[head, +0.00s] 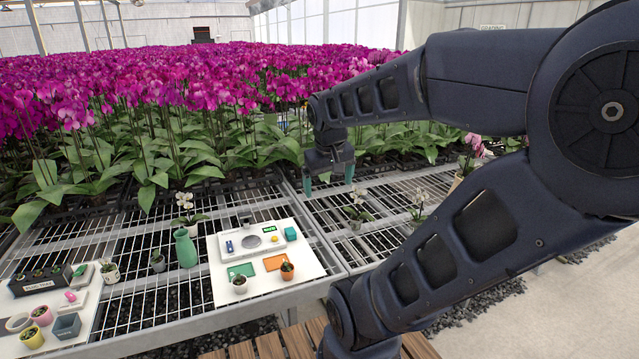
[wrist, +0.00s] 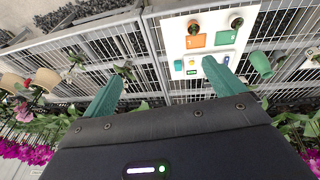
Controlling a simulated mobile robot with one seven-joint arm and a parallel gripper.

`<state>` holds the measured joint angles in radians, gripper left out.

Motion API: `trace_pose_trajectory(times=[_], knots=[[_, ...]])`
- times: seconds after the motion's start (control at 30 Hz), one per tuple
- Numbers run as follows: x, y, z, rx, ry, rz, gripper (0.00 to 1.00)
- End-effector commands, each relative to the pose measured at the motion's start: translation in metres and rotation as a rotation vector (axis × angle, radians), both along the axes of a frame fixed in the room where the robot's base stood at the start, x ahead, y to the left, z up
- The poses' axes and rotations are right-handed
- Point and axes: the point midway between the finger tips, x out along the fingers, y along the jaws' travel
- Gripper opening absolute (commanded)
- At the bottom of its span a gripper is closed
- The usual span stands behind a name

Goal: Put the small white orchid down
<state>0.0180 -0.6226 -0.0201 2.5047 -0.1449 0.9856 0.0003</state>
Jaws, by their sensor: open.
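My gripper (head: 329,184) is open and empty, pointing down above the metal bench. Its teal fingers are spread wide in the wrist view (wrist: 160,88), with nothing between them. A small white-flowered orchid (head: 357,212) stands upright on the mesh right of the white board, below and right of my gripper. A plant in about that place shows in the wrist view (wrist: 123,74). Another small white orchid (head: 418,212) stands farther right, and one more (head: 186,212) stands left of the board. I cannot tell which one the task means.
The white board (head: 225,298) bears a green mat (head: 241,270), an orange mat (head: 275,262) and two small pots. A green vase (head: 185,248) stands on its left. A tray of pots (head: 85,318) lies far left. Dense magenta orchids (head: 200,80) fill the back. Mesh around the right orchids is clear.

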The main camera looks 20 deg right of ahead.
Motion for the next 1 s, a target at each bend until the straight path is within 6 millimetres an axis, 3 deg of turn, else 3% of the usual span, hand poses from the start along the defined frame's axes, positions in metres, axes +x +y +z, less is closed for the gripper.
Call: trace_pose_trajectory(times=[0.1, 0.3, 0.7, 0.8, 1.0], knots=[[-0.013, 0.018, 0.009, 0.06, -0.069, -0.001, 0.94], [-0.024, 0.034, 0.015, 0.119, -0.123, 0.0, 0.94], [-0.025, 0.036, 0.016, 0.125, -0.129, -0.001, 0.94], [-0.025, 0.036, 0.016, 0.125, -0.129, -0.001, 0.78], [-0.025, 0.036, 0.016, 0.125, -0.129, -0.001, 0.78]])
